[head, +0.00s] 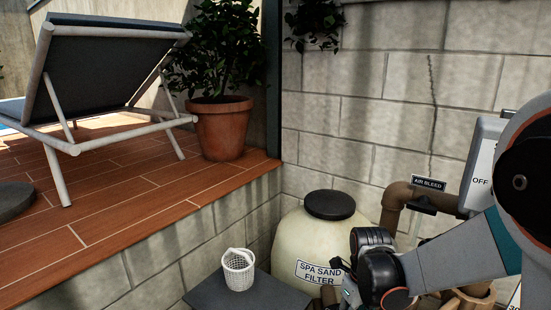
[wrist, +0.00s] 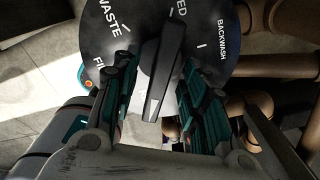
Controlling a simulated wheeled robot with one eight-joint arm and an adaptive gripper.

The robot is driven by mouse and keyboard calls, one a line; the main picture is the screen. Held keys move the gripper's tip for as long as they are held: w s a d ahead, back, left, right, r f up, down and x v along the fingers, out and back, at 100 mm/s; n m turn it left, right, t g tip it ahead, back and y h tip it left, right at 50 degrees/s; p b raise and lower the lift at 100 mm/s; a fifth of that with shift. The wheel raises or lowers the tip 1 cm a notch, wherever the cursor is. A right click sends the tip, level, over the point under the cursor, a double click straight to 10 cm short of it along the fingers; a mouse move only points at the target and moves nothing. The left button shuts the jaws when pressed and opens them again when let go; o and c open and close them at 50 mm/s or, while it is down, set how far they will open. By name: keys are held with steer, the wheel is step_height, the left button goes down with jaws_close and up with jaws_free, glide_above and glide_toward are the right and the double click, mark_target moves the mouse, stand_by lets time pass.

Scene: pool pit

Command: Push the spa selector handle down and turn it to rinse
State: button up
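The spa selector is a dark round plate (wrist: 225,25) in the wrist view. White labels on it read WASTE at left, BACKWASH at right, part of a word ending in ED at top, and one starting with F at lower left. No rinse label can be read. My gripper (wrist: 158,82) is open, with one finger on each side of the handle. A gap shows at the left finger; contact at the right is unclear. In the head view my arm hides the selector.
Brown pipes (wrist: 275,65) run right of the selector. In the head view the cream spa sand filter (head: 320,245) stands by the block wall (head: 365,115). A white basket (head: 238,270) sits on a dark lid (head: 205,294). A raised wooden deck (head: 120,200) is at left.

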steer(key=shift+r, duration=0.1)
step_height(320, 180, up, 7)
steer(key=p, duration=0.5)
steer(key=shift+s+r+n, duration=0.15)
steer(key=shift+r+n, duration=0.15)
steer(key=shift+n, duration=0.2)
steer(key=s+r+n+t+b, duration=0.1)
steer(key=s+r+n+t, duration=0.2)
steer(key=n, duration=1.2)
steer(key=s+r+n+t+b, duration=0.2)
steer(key=s+r+n+t, duration=0.2)
steer(key=s+r+n, duration=0.4)
steer(key=s+n, duration=0.3)
steer(key=n, duration=0.4)
steer(key=shift+s, duration=0.35)
